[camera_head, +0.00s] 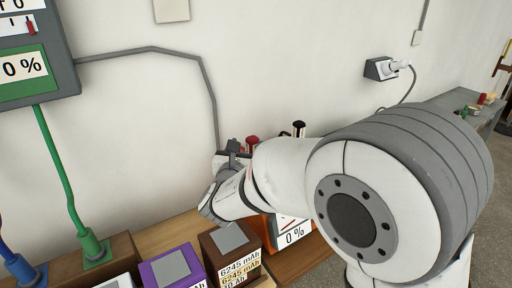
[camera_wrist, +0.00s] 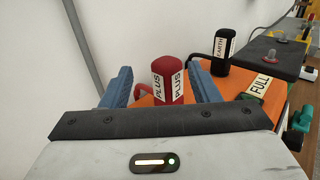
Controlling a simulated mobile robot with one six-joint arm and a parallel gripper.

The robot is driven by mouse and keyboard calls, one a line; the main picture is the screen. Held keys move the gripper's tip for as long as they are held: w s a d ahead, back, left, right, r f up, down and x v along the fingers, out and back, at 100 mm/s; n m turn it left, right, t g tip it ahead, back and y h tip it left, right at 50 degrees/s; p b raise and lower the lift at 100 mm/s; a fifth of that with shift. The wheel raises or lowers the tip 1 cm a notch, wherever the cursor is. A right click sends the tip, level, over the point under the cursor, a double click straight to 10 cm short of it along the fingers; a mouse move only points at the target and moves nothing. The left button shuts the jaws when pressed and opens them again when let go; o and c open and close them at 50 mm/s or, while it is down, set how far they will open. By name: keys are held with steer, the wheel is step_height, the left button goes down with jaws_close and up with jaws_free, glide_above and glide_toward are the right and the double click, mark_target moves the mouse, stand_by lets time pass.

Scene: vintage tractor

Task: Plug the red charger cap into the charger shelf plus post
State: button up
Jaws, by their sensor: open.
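The red cap, labelled PLUS (camera_wrist: 168,82), stands upright at the orange charger (camera_wrist: 240,101) in the wrist view. Its top also shows in the head view (camera_head: 252,142). My gripper (camera_wrist: 160,70) is open, with its blue fingers to the left and right of the red cap and a visible gap on each side. The gripper is partly hidden by my arm in the head view (camera_head: 232,156). The cap's lower end and any post under it are hidden, so I cannot tell how it is seated.
A black cap labelled EARTH (camera_wrist: 222,52) stands right of the red cap. Purple (camera_head: 172,268) and brown (camera_head: 229,240) battery boxes stand on the wooden bench. The wall is close behind. A wall socket (camera_head: 381,68) and a grey shelf (camera_head: 458,98) are at right.

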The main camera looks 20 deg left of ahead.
steer(key=w, duration=0.2)
steer(key=w+p, duration=0.1)
steer(key=w, duration=0.2)
steer(key=shift+w+d+f, duration=0.1)
steer(key=shift+w+f, duration=0.05)
steer(key=shift+f, duration=0.05)
steer(key=c, duration=1.1)
steer(key=shift+o, duration=0.2)
steer(key=shift+r, duration=0.1)
step_height(320, 180, up, 10)
steer(key=shift+f, duration=0.1)
steer(key=shift+r, duration=0.2)
step_height(320, 180, up, 5)
steer(key=p, duration=0.3)
glide_above(251, 142)
steer(key=w, duration=0.2)
steer(key=shift+s+r, duration=0.1)
steer(key=shift+s, duration=0.05)
stand_by(0.4)
